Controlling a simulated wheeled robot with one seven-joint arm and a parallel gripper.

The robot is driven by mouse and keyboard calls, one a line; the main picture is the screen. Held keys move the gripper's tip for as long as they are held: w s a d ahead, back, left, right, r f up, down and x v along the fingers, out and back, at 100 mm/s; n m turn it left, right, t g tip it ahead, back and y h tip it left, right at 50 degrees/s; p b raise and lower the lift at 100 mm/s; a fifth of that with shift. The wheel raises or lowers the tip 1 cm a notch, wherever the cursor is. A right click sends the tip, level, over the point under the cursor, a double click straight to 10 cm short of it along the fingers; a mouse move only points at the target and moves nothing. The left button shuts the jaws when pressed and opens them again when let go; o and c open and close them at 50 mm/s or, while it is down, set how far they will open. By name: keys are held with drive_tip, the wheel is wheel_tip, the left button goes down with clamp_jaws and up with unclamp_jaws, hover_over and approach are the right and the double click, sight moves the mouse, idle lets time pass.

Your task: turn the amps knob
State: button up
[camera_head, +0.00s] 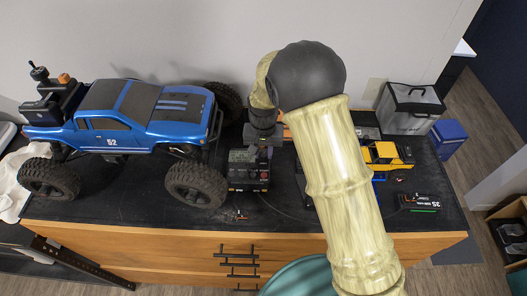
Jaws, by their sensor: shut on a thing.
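A small black charger box (248,171) stands on the dark bench top, just right of the blue truck's front wheel. Its front face carries small markings and red details. My gripper (262,150) reaches down from above to the charger's upper right side and is shut there on the amps knob. The knob itself is hidden by the fingers and too small to make out. My pale, wood-grained arm crosses the picture from the lower right and covers part of the bench right of the charger.
A large blue truck (180,105) stands close on the left. A yellow vehicle (388,154), a black battery pack (418,202) and a lidded box (410,105) are on the right. Thin cables lie before the charger. Drawers (180,246) are below the bench top.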

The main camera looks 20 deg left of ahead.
sight(264, 154)
drive_tip(key=n+b, duration=0.1)
drive_tip(key=n, duration=0.2)
drive_tip(key=shift+b, duration=0.4)
drive_tip(key=shift+n+b, duration=0.55)
drive_tip(key=shift+n, duration=1.35)
drive_tip(key=o, duration=1)
wheel_tip(264, 154, up, 18)
drive_tip(key=b, duration=0.4)
drive_tip(key=shift+f, duration=0.25)
